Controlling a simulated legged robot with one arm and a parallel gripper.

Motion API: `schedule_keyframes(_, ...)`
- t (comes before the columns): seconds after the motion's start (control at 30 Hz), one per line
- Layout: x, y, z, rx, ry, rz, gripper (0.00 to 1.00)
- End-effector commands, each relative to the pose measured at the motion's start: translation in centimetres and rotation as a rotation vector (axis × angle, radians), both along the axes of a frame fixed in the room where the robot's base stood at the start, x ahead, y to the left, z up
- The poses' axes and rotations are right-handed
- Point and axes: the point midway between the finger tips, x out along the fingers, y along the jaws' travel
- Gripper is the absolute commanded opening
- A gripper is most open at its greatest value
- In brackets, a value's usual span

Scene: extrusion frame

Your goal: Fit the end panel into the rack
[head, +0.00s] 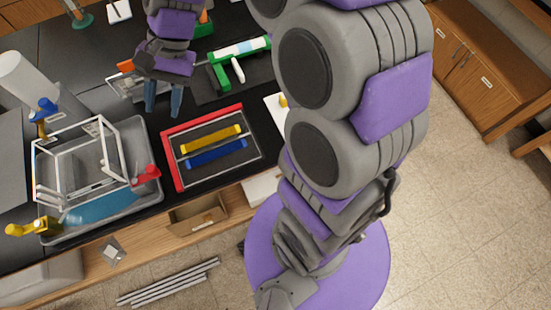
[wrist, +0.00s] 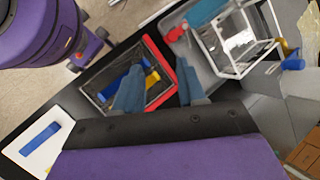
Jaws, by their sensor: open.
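My gripper (head: 163,98) is open with two blue fingers, above the dark worktop between the grey tray and the red-edged frame. In the wrist view, my gripper (wrist: 160,91) has nothing visible between its fingers. A white-barred rack (head: 70,128) stands in the grey tray at the left; it also shows at the upper right of the wrist view (wrist: 200,45). Red, blue and yellow clamp-like parts sit around it. A flat red-edged frame (head: 170,162) lies to its right, holding a yellow bar (head: 210,138) and a blue bar (head: 216,153). I cannot tell which piece is the end panel.
The grey tray (head: 150,196) holds blue material under the rack. A green-and-white tool (head: 222,76) lies on a dark mat behind. A white cylinder (head: 20,75) stands at the far left. Grey rods (head: 170,284) lie on the floor. My arm hides part of the worktop's right side.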

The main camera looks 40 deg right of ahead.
Motion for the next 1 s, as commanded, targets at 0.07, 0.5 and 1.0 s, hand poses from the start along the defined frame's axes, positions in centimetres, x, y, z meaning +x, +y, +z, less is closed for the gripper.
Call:
schedule_keyframes(0.07,-3.1,-0.8,0.0,-0.051,-0.038,0.075,0.40)
schedule_keyframes(0.5,-18.2,-8.3,-3.1,-0.332,-0.160,0.479,0.40)
schedule_keyframes(1.0,-22.6,-11.3,-4.5,-0.412,-0.169,0.605,0.40)
